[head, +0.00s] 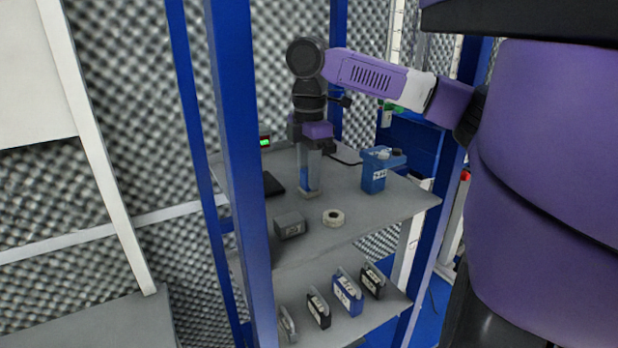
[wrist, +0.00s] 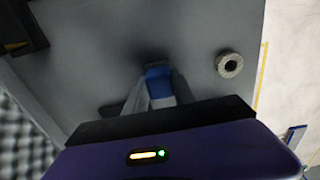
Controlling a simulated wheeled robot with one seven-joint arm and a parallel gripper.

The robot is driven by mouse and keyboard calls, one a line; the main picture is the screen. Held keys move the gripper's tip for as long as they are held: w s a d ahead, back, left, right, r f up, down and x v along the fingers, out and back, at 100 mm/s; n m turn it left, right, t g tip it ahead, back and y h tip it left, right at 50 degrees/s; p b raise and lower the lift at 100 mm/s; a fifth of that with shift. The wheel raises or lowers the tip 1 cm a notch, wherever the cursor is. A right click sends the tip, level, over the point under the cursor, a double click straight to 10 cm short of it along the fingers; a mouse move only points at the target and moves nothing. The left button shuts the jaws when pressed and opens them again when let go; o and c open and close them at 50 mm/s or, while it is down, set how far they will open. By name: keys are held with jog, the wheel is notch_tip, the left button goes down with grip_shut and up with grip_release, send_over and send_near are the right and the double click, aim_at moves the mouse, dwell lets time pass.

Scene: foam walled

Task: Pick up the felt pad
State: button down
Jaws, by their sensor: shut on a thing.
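My gripper (head: 310,180) points straight down over the upper grey shelf, its fingers shut on a small blue and pale thing. This thing, which I take to be the felt pad (wrist: 158,84), shows between the fingertips in the wrist view. My gripper also shows in the wrist view (wrist: 155,98).
On the upper shelf (head: 370,218) are a black flat thing (head: 273,184), a grey box (head: 290,225), a tape roll (head: 333,217) and a blue container (head: 375,170). Several labelled cases, one blue (head: 347,293), stand on the lower shelf. Blue posts (head: 240,150) frame the rack.

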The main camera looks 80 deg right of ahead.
jog(key=shift+r+p, duration=0.35)
jog(key=shift+r, duration=0.25)
notch_tip(320, 180, up, 19)
jog(key=p, duration=0.1)
jog(key=shift+f, duration=0.1)
jog(key=c, duration=1.9)
grip_release()
grip_shut()
jog(key=shift+s, duration=0.1)
